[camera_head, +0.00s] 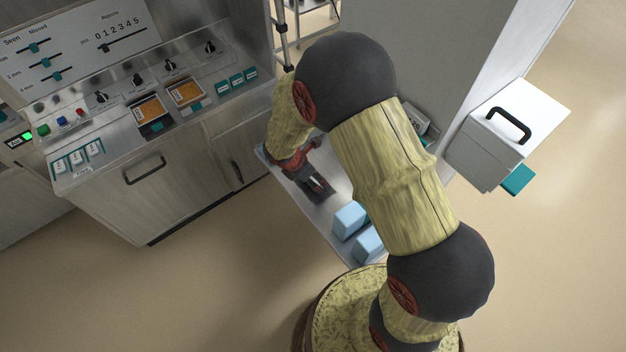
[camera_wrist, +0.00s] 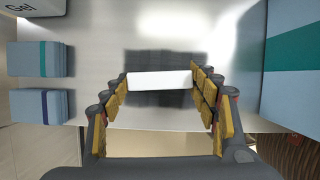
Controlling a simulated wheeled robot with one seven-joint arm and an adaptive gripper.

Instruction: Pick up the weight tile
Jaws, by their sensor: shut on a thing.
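The weight tile (camera_wrist: 160,81) shows in the wrist view as a plain white bar between my fingers. My gripper (camera_wrist: 160,92) is shut on it, with the yellow finger pads at its left and right ends. A dark shadow lies on the metal surface behind the tile; I cannot tell whether the tile touches that surface. In the head view my gripper (camera_head: 317,186) is low over the steel shelf, and the tile is mostly hidden by the fingers.
Two light blue blocks (camera_head: 350,220) (camera_head: 368,245) stand on the steel shelf (camera_head: 318,222). The wrist view shows banded blue blocks at left (camera_wrist: 40,59) and right (camera_wrist: 291,85). The control console (camera_head: 150,125) is at left, and a white box with a black handle (camera_head: 505,125) at right.

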